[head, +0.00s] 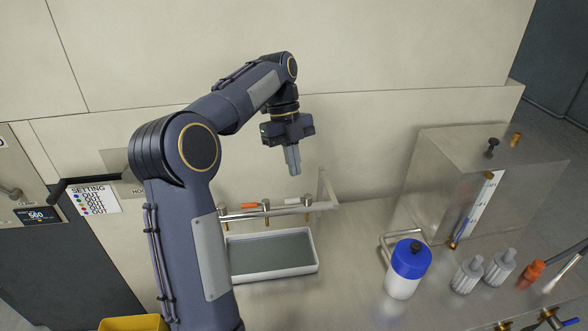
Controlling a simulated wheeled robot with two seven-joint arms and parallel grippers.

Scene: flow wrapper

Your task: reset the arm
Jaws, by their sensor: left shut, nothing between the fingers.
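My left arm comes up from the lower left and bends over to the right. Its gripper (293,160) hangs fingers down in the air, above and behind the white tray (317,262) and the metal rail. The fingers are together with nothing between them. My right gripper is not in view.
A metal rail with valves (266,206) runs behind the tray. To the right stand a white bottle with a blue lid (408,262), a steel tank (430,190), two grey ribbed bottles (467,275) and an orange bottle (531,272). A yellow bin (133,323) is at the lower left.

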